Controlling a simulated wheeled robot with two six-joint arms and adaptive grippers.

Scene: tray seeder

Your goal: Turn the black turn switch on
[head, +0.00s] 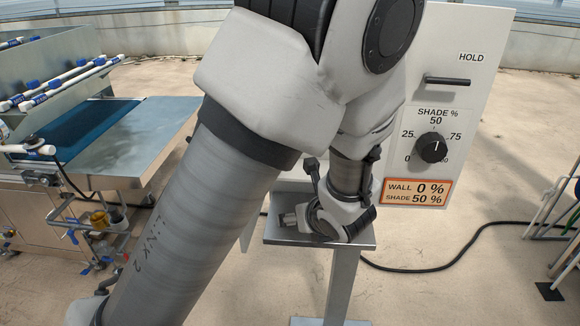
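A black round knob (432,147) with a white pointer mark sits on a white upright panel (480,40) at the right. The pointer stands near the top, under the words "SHADE %" and 50. I cannot make out another black turn switch for certain. My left arm crosses the middle of the head view, and its wrist shows low, over a small metal shelf left of and below the knob. No gripper fingers can be made out; the large arm link covers much of the area there. My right gripper is not in view.
An orange-edged display (415,193) reads wall 0 %, shade 50 %. The metal shelf (283,238) stands on a post. A metal machine with a blue belt (80,130) is at left. A black cable crosses the floor.

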